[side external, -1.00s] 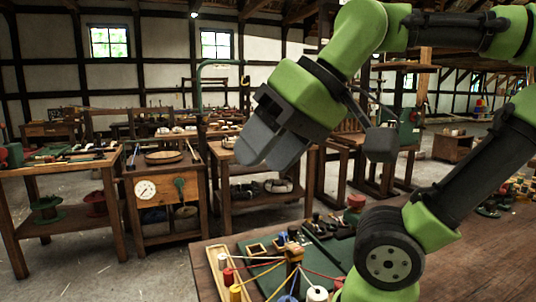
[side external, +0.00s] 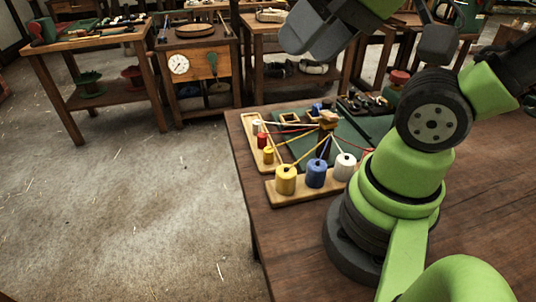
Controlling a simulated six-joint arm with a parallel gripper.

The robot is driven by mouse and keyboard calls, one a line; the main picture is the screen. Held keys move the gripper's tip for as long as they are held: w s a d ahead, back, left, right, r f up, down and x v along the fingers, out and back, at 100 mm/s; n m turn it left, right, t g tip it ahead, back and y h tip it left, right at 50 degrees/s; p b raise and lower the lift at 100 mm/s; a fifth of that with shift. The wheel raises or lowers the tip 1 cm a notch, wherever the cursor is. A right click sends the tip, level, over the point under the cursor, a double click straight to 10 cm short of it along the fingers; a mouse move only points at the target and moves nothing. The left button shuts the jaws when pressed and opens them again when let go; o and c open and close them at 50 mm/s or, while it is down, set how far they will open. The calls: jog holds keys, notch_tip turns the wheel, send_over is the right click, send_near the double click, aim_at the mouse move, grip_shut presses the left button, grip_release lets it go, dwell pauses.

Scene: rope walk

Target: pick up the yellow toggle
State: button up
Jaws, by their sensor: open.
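I see two yellow pieces: a larger yellow spool (side external: 286,180) in the front wooden rack and a smaller yellow piece (side external: 268,155) in the left rack. I cannot tell which, if either, is the yellow toggle. Coloured strands run from the racks to a wooden post top (side external: 328,119). My gripper (side external: 312,42) is open at the top of the view, well above and apart from the table pieces. Its upper part is cut off by the frame.
Blue (side external: 316,173) and white (side external: 345,167) spools stand beside the larger yellow one. A red piece (side external: 262,141) is in the left rack. A green mat (side external: 350,145) lies behind. The table (side external: 480,180) is bare on the right.

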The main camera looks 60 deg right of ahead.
jog(key=shift+o, duration=0.6)
jog(key=m+g+h, duration=0.2)
jog(key=g, duration=0.5)
send_over(268, 149)
notch_tip(268, 149, down, 17)
jog(key=f, duration=0.5)
jog(key=shift+s+d+f, duration=0.25)
jog(key=shift+s+f, duration=0.05)
jog(key=shift+f, duration=0.05)
jog(key=shift+w+a+f, duration=0.1)
jog(key=shift+w+f, duration=0.05)
jog(key=shift+f, duration=1.35)
jog(key=shift+w+a+f, duration=0.1)
jog(key=shift+f, duration=1.4)
jog(key=shift+c, duration=0.3)
